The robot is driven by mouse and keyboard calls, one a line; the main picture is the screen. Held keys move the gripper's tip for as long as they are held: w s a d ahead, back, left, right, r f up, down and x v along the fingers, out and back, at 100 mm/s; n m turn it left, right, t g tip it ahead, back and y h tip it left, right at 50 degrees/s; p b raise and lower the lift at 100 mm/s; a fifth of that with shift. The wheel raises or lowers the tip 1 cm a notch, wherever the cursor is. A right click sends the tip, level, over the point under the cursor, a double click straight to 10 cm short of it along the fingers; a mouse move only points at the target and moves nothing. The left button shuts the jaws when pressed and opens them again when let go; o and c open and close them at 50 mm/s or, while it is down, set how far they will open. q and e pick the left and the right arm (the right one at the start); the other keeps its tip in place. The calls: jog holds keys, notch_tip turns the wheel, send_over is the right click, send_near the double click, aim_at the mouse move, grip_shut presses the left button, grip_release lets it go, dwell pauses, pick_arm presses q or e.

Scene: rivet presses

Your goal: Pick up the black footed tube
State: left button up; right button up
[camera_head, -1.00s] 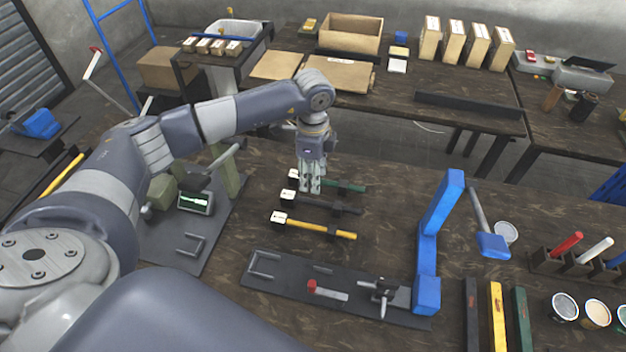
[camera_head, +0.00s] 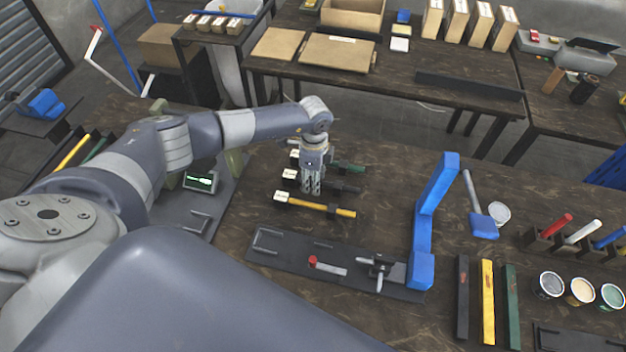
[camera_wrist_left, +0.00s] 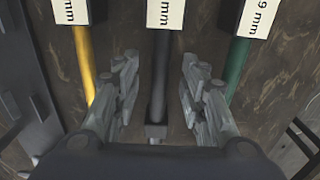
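The black footed tube (camera_head: 342,187) lies on the dark wooden table between a yellow tube (camera_head: 328,210) and a green tube (camera_head: 348,167). Each has a white-labelled block at its left end. My left gripper (camera_head: 312,189) points down over the black tube and hides part of it. In the left wrist view, the black tube (camera_wrist_left: 159,85) runs between the two open fingers of my left gripper (camera_wrist_left: 157,92), apart from both. The yellow tube (camera_wrist_left: 84,60) is left of the fingers and the green tube (camera_wrist_left: 237,68) right. My right gripper is not in view.
A dark base plate (camera_head: 335,275) with a blue upright arm (camera_head: 424,240) stands nearer me. A blue-headed hammer (camera_head: 482,222) lies to its right. Black, yellow and green bars (camera_head: 487,300) lie at the front right.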

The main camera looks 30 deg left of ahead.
pick_arm(q)
jog(key=shift+f, duration=0.1)
jog(key=shift+c, duration=1.1)
grip_shut()
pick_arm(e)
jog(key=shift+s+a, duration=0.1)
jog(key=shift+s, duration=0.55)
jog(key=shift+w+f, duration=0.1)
